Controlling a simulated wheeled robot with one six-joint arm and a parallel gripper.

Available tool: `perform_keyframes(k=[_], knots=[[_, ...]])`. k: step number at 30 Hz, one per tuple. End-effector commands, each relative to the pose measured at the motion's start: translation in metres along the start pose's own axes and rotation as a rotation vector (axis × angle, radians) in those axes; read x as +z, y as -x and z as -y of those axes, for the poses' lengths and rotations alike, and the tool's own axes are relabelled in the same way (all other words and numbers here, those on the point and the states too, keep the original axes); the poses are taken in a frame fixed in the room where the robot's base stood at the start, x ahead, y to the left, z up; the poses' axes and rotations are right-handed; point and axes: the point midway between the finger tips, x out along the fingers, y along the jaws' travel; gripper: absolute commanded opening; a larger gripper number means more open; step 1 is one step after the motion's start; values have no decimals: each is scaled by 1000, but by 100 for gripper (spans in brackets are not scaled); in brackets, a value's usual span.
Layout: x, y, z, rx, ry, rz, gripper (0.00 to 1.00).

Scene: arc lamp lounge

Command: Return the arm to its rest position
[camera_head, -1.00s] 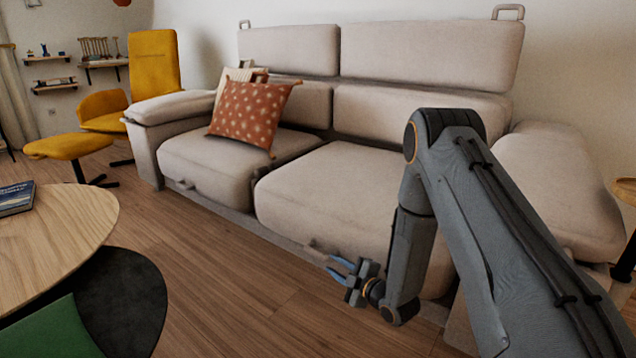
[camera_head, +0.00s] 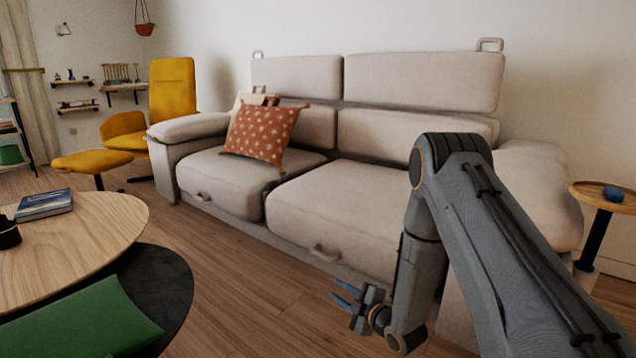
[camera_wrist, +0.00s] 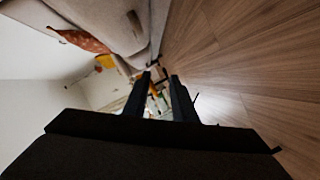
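My gripper (camera_head: 346,297) is at the end of my folded arm, low in front of the sofa in the head view. Its two blue-tipped fingers point left and stand apart with nothing between them. In the wrist view my gripper (camera_wrist: 160,82) shows two dark parallel fingers with a gap, and the room is seen through it. The upper arm comes in from the lower right and bends down at the elbow. No object is held.
A beige sofa (camera_head: 345,205) with a rust patterned cushion (camera_head: 262,133) stands behind my arm. A round wooden table (camera_head: 75,235) with a blue book (camera_head: 44,204) is at left, near a green cushion (camera_head: 85,322). A side table (camera_head: 603,200) stands at right. Wood floor (camera_head: 245,300) lies between.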

Motion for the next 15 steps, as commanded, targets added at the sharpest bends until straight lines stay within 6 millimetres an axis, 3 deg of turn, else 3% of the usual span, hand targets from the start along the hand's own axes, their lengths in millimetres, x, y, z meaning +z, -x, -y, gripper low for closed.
perform_keyframes(k=[15], knots=[[-46, -8, -29, -117, -80, 115, 25]])
